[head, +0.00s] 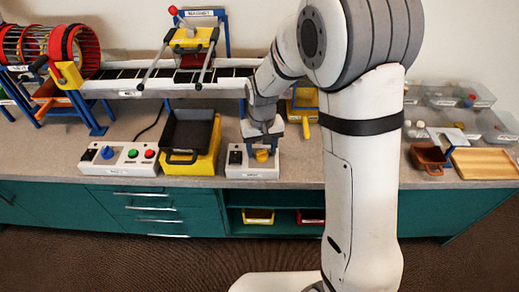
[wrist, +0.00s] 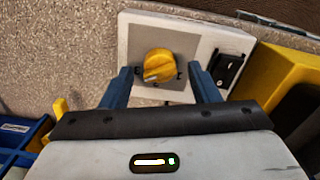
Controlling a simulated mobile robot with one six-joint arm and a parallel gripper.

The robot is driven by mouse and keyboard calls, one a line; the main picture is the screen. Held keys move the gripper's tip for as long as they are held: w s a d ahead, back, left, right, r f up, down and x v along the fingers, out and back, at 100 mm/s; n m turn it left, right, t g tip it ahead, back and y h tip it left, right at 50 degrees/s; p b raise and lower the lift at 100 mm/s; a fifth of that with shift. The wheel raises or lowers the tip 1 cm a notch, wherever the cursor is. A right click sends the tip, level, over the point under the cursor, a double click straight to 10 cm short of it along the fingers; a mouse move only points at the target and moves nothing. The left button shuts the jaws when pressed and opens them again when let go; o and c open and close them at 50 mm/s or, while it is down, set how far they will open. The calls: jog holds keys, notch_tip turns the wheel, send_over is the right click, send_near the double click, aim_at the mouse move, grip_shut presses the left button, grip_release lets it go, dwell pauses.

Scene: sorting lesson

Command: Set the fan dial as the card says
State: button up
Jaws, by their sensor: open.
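A yellow dial (head: 262,155) sits on a white control box (head: 252,172) at the front of the counter, below my gripper (head: 263,138). The box also carries a black rocker switch (wrist: 226,68). A sign (head: 199,12) stands at the back; its text is too small to read.
A second control box (head: 122,160) with a blue knob and red and green buttons stands left. A black tray (head: 187,135) on a yellow stand is close beside the dial box. A conveyor (head: 150,80) runs behind. Clear bins (head: 445,95) stand right.

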aim_at(262, 151)
notch_tip(262, 151, up, 7)
jog(key=shift+f+p, duration=0.15)
jog(key=shift+p, duration=0.15)
jog(key=shift+d+r, duration=0.1)
jog(key=shift+r, duration=0.1)
jog(key=s+d+r+m+t+p, duration=0.1)
jog(key=s+d+r+p, duration=0.3)
jog(key=s+d+r, duration=0.2)
jog(key=s+d+r+m+t+p, duration=0.1)
jog(key=s+d+r+p, duration=0.3)
jog(key=s+d+r, duration=0.3)
jog(key=s+r, duration=0.3)
jog(key=s, duration=0.3)
jog(key=shift+s+d+r+t, duration=0.15)
jog(key=shift+s+t, duration=0.15)
